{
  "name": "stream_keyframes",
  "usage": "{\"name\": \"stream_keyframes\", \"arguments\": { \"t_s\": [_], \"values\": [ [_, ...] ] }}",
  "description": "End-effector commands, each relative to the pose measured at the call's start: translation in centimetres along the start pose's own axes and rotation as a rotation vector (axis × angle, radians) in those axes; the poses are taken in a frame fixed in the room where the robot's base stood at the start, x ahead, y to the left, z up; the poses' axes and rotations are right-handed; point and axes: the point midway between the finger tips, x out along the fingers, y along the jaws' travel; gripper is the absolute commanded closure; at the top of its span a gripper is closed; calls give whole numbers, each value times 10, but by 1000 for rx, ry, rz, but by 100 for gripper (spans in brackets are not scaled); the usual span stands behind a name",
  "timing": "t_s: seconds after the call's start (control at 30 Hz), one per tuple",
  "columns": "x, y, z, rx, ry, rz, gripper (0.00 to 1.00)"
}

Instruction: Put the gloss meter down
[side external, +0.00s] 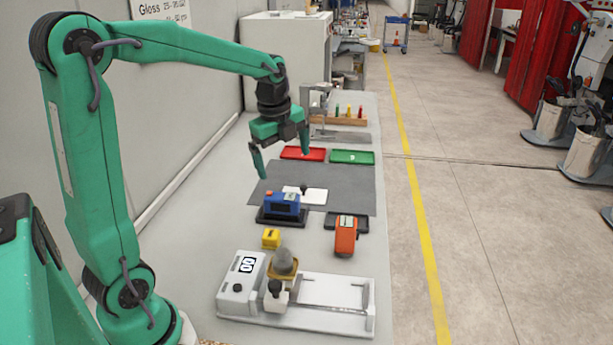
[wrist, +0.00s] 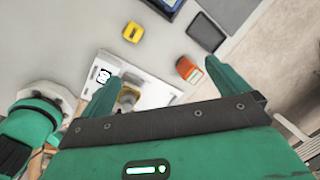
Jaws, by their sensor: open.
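A blue boxy instrument with a dark display, which looks like the gloss meter (side external: 282,204), sits upright on a black base (side external: 266,218) at the near edge of a grey mat (side external: 345,195). Its edge shows at the top of the wrist view (wrist: 168,5). My gripper (side external: 284,160) is open and empty above the mat, higher than the blue instrument and apart from it. In the wrist view my gripper's two fingers (wrist: 160,72) are spread wide with nothing held between them.
An orange handheld device (side external: 346,236) and a small yellow block (side external: 271,238) stand nearer. A white bench machine (side external: 325,303) fills the front. A white card with a black knob (side external: 304,194) lies on the mat. Red (side external: 303,153) and green (side external: 352,157) trays lie behind.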

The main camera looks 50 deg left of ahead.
Motion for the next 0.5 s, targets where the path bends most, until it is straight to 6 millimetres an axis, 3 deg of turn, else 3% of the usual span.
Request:
{"name": "stream_keyframes", "arguments": {
  "t_s": [0.2,0.5],
  "values": [
    [-24,27,-30,-281,7,-64,0],
    [-44,68,-64,-677,56,-141,0]
  ]
}}
